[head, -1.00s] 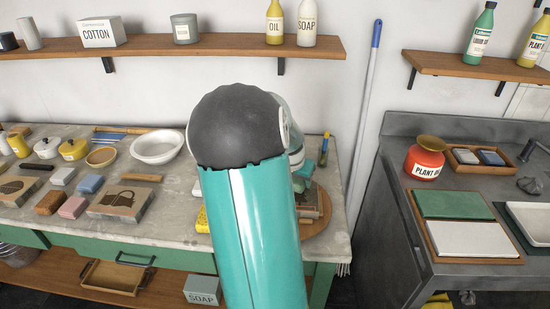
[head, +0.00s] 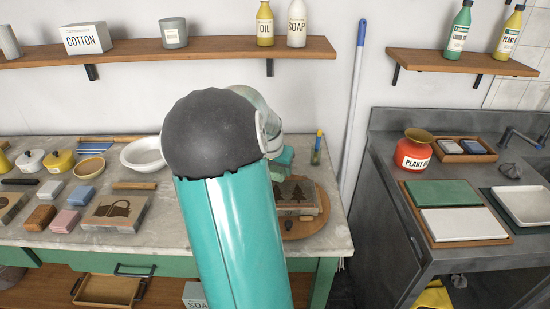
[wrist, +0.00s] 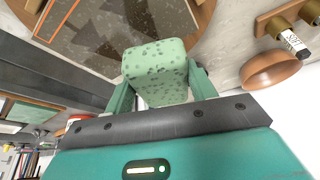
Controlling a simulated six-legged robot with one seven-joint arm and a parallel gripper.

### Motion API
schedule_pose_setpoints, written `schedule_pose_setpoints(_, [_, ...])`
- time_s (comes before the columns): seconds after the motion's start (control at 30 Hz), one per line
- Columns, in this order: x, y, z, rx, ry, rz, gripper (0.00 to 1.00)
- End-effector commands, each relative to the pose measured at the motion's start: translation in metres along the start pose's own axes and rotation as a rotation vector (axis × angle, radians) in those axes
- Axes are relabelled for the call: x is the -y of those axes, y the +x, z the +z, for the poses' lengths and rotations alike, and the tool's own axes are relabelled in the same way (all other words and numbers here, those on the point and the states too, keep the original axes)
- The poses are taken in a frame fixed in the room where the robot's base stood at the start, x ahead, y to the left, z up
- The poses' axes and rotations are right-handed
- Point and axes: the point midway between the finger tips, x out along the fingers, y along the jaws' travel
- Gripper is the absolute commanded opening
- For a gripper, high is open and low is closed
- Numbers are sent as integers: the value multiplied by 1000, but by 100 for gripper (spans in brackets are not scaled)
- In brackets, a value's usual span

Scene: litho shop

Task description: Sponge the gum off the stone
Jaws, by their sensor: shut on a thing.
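My gripper (wrist: 161,88) is shut on a pale green, speckled sponge (wrist: 153,62), one finger on each side of it. In the head view the stone (head: 293,197) carries dark tree shapes and lies on a round wooden board (head: 318,222) at the right end of the bench. My arm hides the board's left side and most of my gripper there.
Another stone with a dark picture (head: 112,212) and several small coloured blocks lie left on the bench (head: 90,238). A white bowl (head: 143,153) stands behind. A metal sink counter (head: 395,145) is on the right.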

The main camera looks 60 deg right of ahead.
Motion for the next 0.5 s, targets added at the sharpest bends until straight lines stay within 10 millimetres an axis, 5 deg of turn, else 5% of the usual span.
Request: schedule_pose_setpoints(0.5, [-5, -35, -20, -1, -5, -2, 38])
